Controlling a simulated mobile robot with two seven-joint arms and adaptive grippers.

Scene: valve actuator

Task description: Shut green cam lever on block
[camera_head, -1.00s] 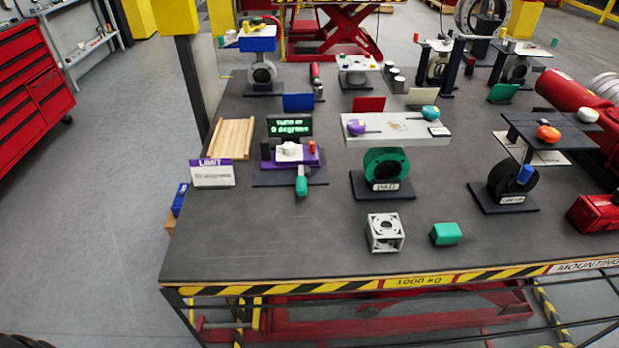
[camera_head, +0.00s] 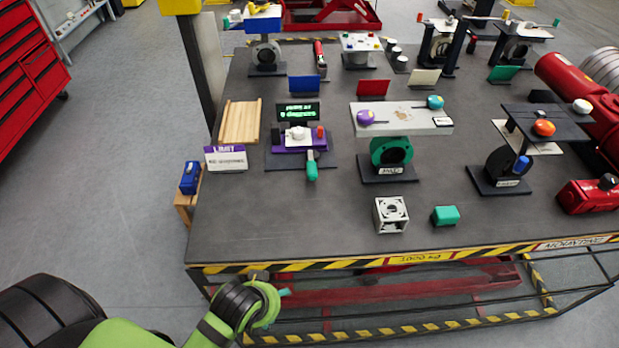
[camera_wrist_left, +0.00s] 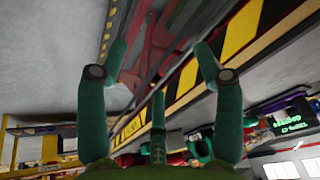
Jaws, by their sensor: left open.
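The green cam lever (camera_head: 312,168) sticks out toward the front from a purple block (camera_head: 292,143) with a white part on top. The block stands on a dark plate at the table's left side, before a small display (camera_head: 297,112) with green text. My left gripper (camera_head: 283,294) is in front of the table's front edge, well apart from the lever. In the left wrist view its green fingers (camera_wrist_left: 162,52) are spread with nothing between them. In that view the lever cannot be made out clearly. My right gripper is not in view.
A white card (camera_head: 226,158) and a wooden rack (camera_head: 240,122) stand left of the block. A grey cube (camera_head: 391,214), a green box (camera_head: 445,215) and a green ring stand (camera_head: 391,155) are to its right. The table's front left is bare. A striped edge (camera_head: 400,260) runs along the front.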

